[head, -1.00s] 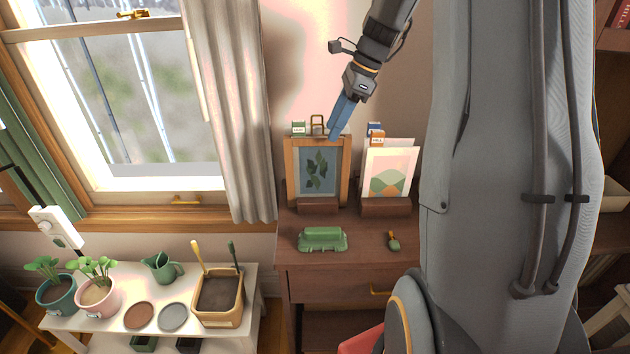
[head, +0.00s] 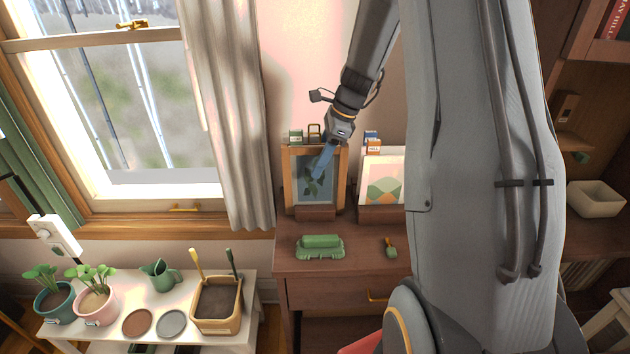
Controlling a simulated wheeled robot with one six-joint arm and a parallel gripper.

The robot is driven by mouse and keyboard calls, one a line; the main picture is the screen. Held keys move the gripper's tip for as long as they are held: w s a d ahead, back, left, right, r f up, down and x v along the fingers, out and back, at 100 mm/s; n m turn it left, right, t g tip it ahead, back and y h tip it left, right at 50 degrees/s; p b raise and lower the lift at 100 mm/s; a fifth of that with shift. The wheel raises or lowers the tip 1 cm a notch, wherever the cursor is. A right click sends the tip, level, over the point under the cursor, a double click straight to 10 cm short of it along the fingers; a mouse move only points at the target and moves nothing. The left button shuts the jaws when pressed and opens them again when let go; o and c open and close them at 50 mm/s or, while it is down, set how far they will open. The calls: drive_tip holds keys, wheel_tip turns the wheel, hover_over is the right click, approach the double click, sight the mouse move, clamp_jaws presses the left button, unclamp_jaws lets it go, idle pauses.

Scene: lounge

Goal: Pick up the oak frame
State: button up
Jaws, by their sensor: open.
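The oak frame (head: 288,182) stands upright, leaning slightly back, in a small dark wooden stand on the cabinet in the head view. It holds a leaf picture on a blue-grey ground. My gripper (head: 319,176) is in front of the frame's picture, its blue fingers pointing down and left and covering part of the leaves. It holds nothing that I can see. I cannot tell how far its fingertips are from the frame's face.
Right of the frame, a pale print (head: 382,182) stands in its own stand, partly hidden by my arm. A green dish (head: 320,247) and a small brush (head: 390,248) lie on the cabinet top (head: 355,240). A low white table (head: 95,335) with potted plants stands at left.

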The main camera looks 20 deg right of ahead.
clamp_jaws()
idle(1.4)
